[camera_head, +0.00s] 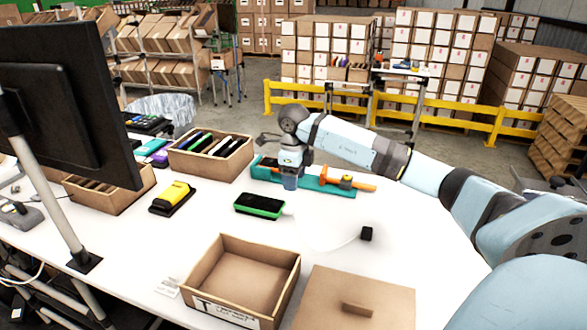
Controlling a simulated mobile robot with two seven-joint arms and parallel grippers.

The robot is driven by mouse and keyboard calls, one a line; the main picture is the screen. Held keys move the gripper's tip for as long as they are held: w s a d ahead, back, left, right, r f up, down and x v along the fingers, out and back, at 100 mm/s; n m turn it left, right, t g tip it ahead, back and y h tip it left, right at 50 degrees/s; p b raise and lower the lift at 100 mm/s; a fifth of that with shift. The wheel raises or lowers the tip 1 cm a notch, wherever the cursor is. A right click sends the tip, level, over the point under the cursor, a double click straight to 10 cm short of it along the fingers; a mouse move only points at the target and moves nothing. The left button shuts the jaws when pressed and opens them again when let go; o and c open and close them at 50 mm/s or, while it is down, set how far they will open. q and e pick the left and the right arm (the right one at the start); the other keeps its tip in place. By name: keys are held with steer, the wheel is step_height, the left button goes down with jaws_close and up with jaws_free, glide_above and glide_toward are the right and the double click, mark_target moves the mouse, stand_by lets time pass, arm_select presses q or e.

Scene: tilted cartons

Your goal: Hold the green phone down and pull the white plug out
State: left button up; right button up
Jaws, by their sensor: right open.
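The green phone (260,206), with a black screen, lies face up on the white table. A white plug (287,211) is at its right end, and a thin white cable runs from there across the table to a small black block (366,233). My right gripper (265,143) is open, above the table behind the phone and apart from it. Its fingers are small and partly hidden by my wrist. My left gripper is not in view.
A yellow device (173,197) lies left of the phone. A monitor (70,105) stands left.

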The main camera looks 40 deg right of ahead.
mark_target(294, 210)
step_height(294, 210, down, 11)
steer(key=shift+r, duration=0.2)
steer(key=c, duration=1)
